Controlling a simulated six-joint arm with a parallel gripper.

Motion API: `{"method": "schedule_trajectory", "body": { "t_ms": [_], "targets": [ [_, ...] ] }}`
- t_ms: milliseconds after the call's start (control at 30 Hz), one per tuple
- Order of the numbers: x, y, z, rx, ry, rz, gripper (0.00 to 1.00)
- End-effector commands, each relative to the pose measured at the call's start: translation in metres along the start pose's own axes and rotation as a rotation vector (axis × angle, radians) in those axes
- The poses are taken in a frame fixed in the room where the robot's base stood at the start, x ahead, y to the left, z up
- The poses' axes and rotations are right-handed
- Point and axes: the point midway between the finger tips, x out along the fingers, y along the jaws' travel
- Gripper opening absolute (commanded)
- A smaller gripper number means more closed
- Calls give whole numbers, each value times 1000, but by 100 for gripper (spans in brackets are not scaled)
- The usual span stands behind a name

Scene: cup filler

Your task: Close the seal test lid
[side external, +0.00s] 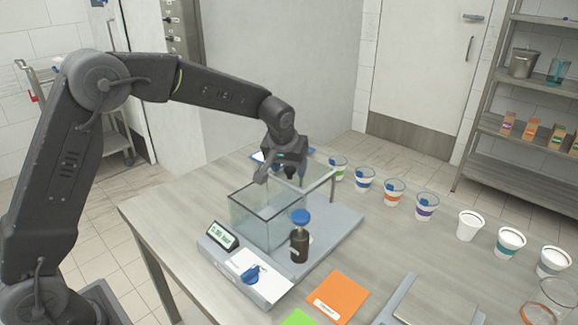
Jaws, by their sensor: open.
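The seal tester stands on the table with a clear glass chamber (262,222) on a grey base (342,222). A thin pale frame (333,186) rises at the chamber's back right and looks like the raised lid; my gripper partly covers this area, so its exact angle is hard to tell. My gripper (278,180) is open, pointing down above the back of the chamber, near that frame. I cannot tell whether it touches the lid. A small display (222,236) and a blue knob (251,273) sit at the tester's front left.
A dark bottle (299,244) with a blue cap stands at the chamber's front right. A row of cups (394,192) lines the table's back right. Orange (338,295) and green (298,318) cards lie in front, beside a grey plate (436,302).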

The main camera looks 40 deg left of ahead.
Motion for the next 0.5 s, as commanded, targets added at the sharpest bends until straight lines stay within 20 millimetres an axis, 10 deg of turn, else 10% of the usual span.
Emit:
{"method": "schedule_trajectory", "body": {
  "t_ms": [233,500],
  "targets": [
    [1,0,0,0,0,0,59],
    [1,0,0,0,0,0,34]
  ]
}}
